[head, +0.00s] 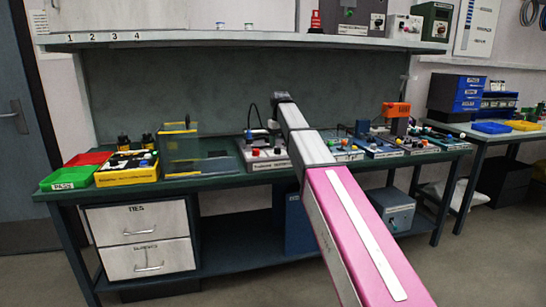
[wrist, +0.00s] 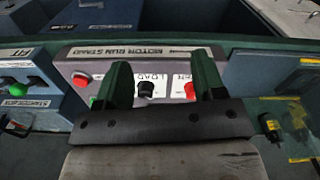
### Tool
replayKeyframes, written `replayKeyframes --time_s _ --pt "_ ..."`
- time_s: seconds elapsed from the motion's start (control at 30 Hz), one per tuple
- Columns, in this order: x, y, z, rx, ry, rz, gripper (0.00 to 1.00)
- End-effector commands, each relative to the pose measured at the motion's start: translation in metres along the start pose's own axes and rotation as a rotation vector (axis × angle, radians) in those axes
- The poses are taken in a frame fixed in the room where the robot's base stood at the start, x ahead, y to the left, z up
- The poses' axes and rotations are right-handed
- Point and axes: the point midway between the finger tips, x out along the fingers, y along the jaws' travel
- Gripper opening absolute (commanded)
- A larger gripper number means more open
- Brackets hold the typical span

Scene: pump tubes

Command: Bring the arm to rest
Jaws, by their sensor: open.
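My arm reaches from the lower right over the workbench (head: 225,172) in the head view, with its wrist above the middle of the bench. My gripper (wrist: 163,78) is open in the wrist view, with two dark green fingers apart and nothing held between them. Beyond the fingers is the motor run stand (wrist: 190,58), a grey panel with a red button, a black knob and a red knob. The fingers cover parts of its front. In the head view the gripper is small, and its fingers cannot be made out clearly.
On the bench's left are a green tray (head: 66,178), a red tray (head: 90,158) and a yellow bin (head: 127,175). A yellow-edged clear stand (head: 182,150) is left of my wrist. Several control boxes stand to the right. A shelf (head: 240,38) hangs above.

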Motion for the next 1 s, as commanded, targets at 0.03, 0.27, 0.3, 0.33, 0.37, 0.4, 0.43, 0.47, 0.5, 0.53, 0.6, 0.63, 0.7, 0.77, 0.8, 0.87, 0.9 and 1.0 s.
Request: replayKeyframes --time_s 0.03,0.27,0.3,0.33,0.37,0.4,0.43,0.47,0.5,0.53,0.6,0.63,0.7,0.77,0.8,0.87,0.9,1.0 --pt "0.008 0.001 0.005 0.005 -0.001 0.0 0.63" --pt "0.047 0.007 0.023 0.036 -0.001 0.0 0.63" --pt "0.055 0.008 0.027 0.042 -0.001 0.0 0.63" --pt "0.062 0.009 0.03 0.048 -0.002 0.0 0.63" --pt "0.069 0.01 0.034 0.053 -0.001 0.0 0.63" --pt "0.079 0.012 0.04 0.062 -0.001 0.0 0.63" --pt "0.087 0.013 0.044 0.068 -0.001 0.0 0.63" --pt "0.096 0.014 0.049 0.076 -0.002 -0.001 0.63" --pt "0.108 0.016 0.057 0.087 -0.001 0.0 0.63" --pt "0.119 0.017 0.063 0.096 -0.002 -0.001 0.63" --pt "0.146 0.019 0.081 0.119 -0.002 -0.001 0.63" --pt "0.159 0.02 0.09 0.13 -0.003 -0.001 0.63" --pt "0.187 0.023 0.111 0.159 -0.003 -0.001 0.63" --pt "0.211 0.024 0.129 0.182 -0.002 -0.001 0.63" --pt "0.226 0.025 0.142 0.198 -0.002 -0.001 0.63" --pt "0.248 0.025 0.161 0.221 -0.002 0.0 0.63" --pt "0.261 0.026 0.174 0.237 -0.001 0.0 0.63" --pt "0.294 0.024 0.207 0.275 -0.001 0.0 0.63"
